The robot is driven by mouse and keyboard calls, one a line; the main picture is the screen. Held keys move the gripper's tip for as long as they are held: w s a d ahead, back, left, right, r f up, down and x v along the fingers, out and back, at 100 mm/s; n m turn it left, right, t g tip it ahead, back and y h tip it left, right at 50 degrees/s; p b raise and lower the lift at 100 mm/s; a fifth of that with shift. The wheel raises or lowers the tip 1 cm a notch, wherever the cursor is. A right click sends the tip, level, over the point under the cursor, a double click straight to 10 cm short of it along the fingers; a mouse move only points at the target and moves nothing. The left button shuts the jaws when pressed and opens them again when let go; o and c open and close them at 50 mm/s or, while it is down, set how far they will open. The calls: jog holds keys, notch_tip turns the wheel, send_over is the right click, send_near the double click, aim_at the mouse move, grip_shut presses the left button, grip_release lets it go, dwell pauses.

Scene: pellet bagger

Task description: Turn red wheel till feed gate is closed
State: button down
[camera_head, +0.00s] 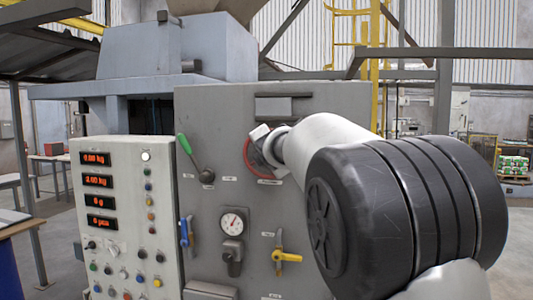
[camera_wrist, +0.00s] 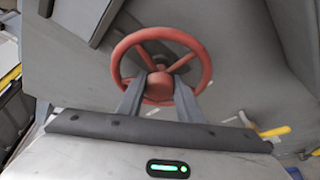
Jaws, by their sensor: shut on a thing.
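The red wheel (camera_wrist: 207,75) is a spoked handwheel on the grey machine panel. In the head view only part of its red rim (camera_head: 247,158) shows, because my arm and gripper cover the rest. In the wrist view my gripper (camera_wrist: 160,85) is at the wheel, with its two fingers over the lower rim, one on each side of the red hub piece. The gripper is shut on the wheel. The exact contact points are hard to make out. I cannot identify the feed gate in either view.
Left of the wheel is a green-handled lever (camera_head: 185,144). Below are a pressure gauge (camera_head: 234,222), a yellow valve handle (camera_head: 287,256) and a blue handle (camera_head: 184,232). A control box (camera_head: 130,220) with red displays and buttons stands at the left.

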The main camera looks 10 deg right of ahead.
jog(key=shift+f, duration=0.1)
dwell(0.3)
jog(key=c, duration=1.3)
grip_release()
jog(key=b+v, duration=0.5)
jog(key=v, duration=1.2)
jog(key=shift+s+a, duration=0.15)
jog(key=shift+s, duration=0.05)
